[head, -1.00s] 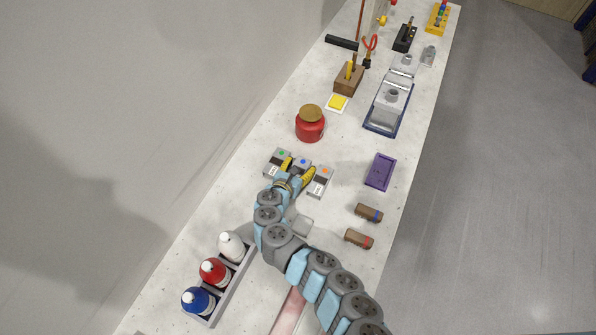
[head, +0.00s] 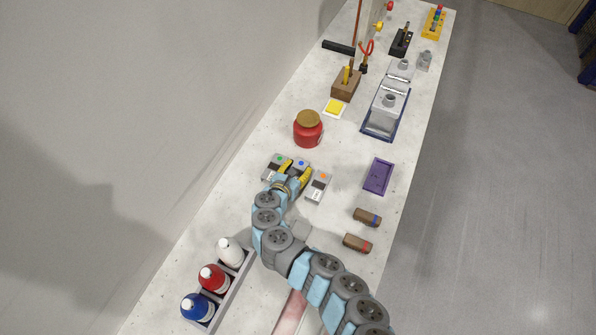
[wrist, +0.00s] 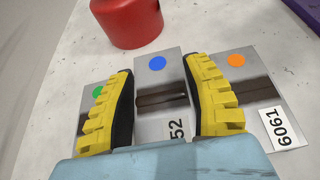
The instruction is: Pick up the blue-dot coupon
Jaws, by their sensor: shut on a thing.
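The blue-dot coupon (wrist: 160,90) is a grey metal plate with a blue dot, a dark band across it and a label reading "52". It sits between the green-dot coupon (wrist: 86,108) and the orange-dot coupon (wrist: 255,90). My gripper (wrist: 160,70) is shut on the blue-dot coupon, one yellow finger along each side; the head view shows my gripper (head: 294,169) there too. The fingers hide the coupon's side edges and part of the green-dot coupon. I cannot tell whether the coupon is clear of the bench.
A red jar (head: 308,130) stands just beyond the coupons. A purple tray (head: 378,177) and two brown cylinders (head: 367,217) (head: 357,243) lie to the right. A rack of bottles (head: 230,285) stands at near left. Bare bench (head: 345,150) separates the jar and tray.

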